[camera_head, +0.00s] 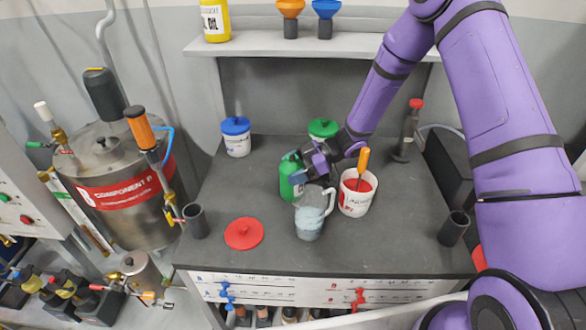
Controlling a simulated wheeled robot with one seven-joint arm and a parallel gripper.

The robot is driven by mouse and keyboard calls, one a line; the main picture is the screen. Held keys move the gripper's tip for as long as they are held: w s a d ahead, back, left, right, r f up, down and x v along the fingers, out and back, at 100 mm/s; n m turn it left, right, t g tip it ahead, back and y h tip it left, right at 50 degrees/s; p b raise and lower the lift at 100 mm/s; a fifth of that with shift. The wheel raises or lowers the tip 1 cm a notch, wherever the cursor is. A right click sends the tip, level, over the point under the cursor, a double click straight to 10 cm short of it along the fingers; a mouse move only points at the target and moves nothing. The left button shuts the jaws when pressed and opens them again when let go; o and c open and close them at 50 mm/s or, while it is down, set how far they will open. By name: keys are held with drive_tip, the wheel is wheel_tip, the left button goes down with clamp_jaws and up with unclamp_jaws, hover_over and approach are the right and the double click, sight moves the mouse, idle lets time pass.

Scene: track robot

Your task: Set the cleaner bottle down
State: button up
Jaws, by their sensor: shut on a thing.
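The cleaner bottle appears to be the green bottle (289,180) near the middle of the dark countertop (240,272). It looks upright, and the front of it is partly covered by my gripper and a clear pitcher. My gripper (303,176), at the end of my purple arm, reaches in from the upper right and is shut on the green bottle near its upper part. Whether the bottle's base touches the counter or is slightly above it, I cannot tell.
A clear pitcher (309,222) with pale liquid stands just in front. A white tub (355,205) with red contents and an orange-handled tool is to the right. Blue-lidded (237,143) and green-lidded (322,128) tubs stand behind. A red lid (244,233) lies front left; counter around it is clear.

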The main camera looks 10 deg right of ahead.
drive_tip(key=o, duration=1.2)
drive_tip(key=shift+f, duration=0.1)
drive_tip(key=shift+d+r, duration=0.25)
drive_tip(key=v, duration=1.1)
drive_tip(key=shift+d, duration=0.25)
